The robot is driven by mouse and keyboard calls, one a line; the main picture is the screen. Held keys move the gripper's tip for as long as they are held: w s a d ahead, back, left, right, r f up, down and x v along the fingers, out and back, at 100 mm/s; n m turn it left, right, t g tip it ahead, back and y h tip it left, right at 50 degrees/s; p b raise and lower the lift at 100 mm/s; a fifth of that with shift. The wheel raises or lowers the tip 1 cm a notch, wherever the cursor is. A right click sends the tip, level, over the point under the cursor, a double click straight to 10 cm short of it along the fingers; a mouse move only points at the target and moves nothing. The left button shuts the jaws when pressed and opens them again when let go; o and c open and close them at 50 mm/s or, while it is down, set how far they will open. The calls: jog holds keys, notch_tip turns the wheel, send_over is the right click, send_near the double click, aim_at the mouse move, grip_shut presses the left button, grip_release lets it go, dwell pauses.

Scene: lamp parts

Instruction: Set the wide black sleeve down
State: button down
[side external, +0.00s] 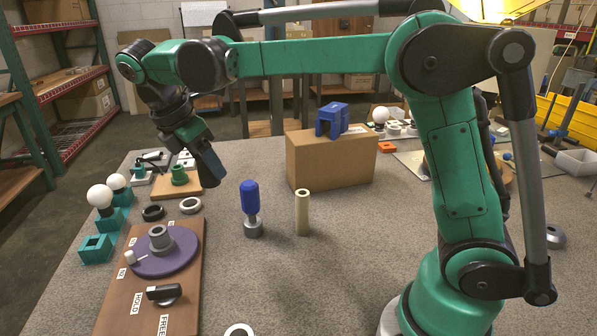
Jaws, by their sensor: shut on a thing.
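My gripper (209,168) hangs in the air at the left of the work, tilted down to the right. It is shut on a dark piece at its tip that fits the wide black sleeve (213,180). The outlines of the fingers and the sleeve merge, so the exact grip cannot be told. The sleeve appears above the grey table (270,285), apart from it. A black ring (153,213) and a white ring (190,205) lie on the table below and to the left.
A blue-topped post (250,205) and a cream tube (302,213) stand right of my gripper. A cardboard box (335,160) is behind them. A brown board (120,300) with a purple disc (150,262) and bulbs in teal holders (112,217) are left.

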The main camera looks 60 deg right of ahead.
jog(key=w+d+f+n+t, duration=0.1)
jog(key=w+d+f, duration=0.2)
jog(key=d, duration=0.3)
jog(key=w+d+f+n, duration=0.2)
jog(key=w+d+f, duration=0.15)
jog(key=d, duration=0.25)
jog(key=w+d+f+n+t, duration=0.1)
jog(key=w+d+f, duration=0.1)
jog(key=w+d, duration=0.3)
jog(key=f, duration=0.3)
jog(key=d+f, duration=0.1)
jog(key=f, duration=0.1)
jog(key=s+f, duration=0.1)
jog(key=f, duration=0.2)
jog(key=shift+s+d+f, duration=0.1)
jog(key=shift+d+f, duration=0.2)
jog(key=shift+d, duration=0.1)
jog(key=shift+f, duration=0.1)
jog(key=shift+c, duration=2.1)
grip_release()
